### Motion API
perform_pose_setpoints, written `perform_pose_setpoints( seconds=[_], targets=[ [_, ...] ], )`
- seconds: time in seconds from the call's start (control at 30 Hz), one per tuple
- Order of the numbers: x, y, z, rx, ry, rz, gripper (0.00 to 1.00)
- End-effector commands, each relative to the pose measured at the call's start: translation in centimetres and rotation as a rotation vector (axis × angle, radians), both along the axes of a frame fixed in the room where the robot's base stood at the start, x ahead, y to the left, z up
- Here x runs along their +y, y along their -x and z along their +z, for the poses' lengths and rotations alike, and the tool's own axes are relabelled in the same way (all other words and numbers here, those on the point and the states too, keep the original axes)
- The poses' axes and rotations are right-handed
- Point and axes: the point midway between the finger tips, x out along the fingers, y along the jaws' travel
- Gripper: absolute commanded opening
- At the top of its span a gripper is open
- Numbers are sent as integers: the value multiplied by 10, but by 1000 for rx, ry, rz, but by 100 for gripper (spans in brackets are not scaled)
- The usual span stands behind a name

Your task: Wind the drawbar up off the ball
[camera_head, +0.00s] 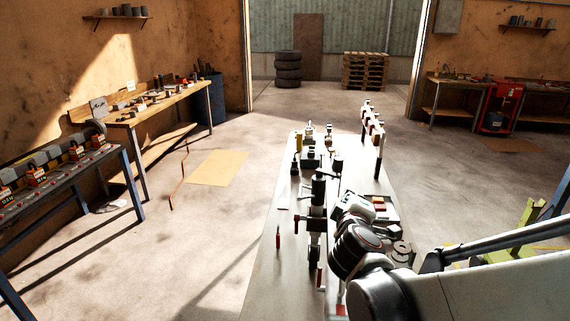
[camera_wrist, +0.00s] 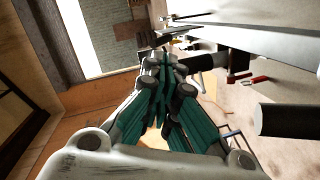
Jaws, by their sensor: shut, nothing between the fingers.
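A dark upright post with a crosspiece (camera_head: 317,205), which looks like a winding jack, stands on the near half of the long pale bench. I cannot clearly make out the drawbar or the ball in the head view. My gripper (camera_wrist: 168,62) is shut and empty in the wrist view, its teal-padded fingers drawn together. In the head view my wrist is just right of the post and hides part of the bench; the fingertips cannot be picked out there. A grey bar (camera_wrist: 255,45) and a dark cylinder (camera_wrist: 295,121) lie right of the fingers in the wrist view, apart from them.
The long bench (camera_head: 262,270) carries small fittings, a tray (camera_head: 378,201) and a rack of upright parts (camera_head: 373,135) on its far right. Workbenches (camera_head: 140,118) line the left wall. A red cabinet (camera_head: 499,107) stands at right.

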Motion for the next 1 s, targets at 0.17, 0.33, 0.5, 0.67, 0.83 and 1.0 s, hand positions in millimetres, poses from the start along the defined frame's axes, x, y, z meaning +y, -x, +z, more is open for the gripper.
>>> perform_pose_setpoints(
  seconds=[0.17, 0.33, 0.5, 0.67, 0.83, 1.0],
  targets=[
    [31, -27, -1, -70, 210, 108, 0],
    [54, -37, -6, -110, 346, 180, 0],
    [64, -41, -9, -125, 404, 210, 0],
    [64, -51, -10, -126, 411, 213, 0],
    [59, -79, -10, -125, 409, 210, 0],
    [54, -113, -11, -125, 409, 210, 0]
  ],
)
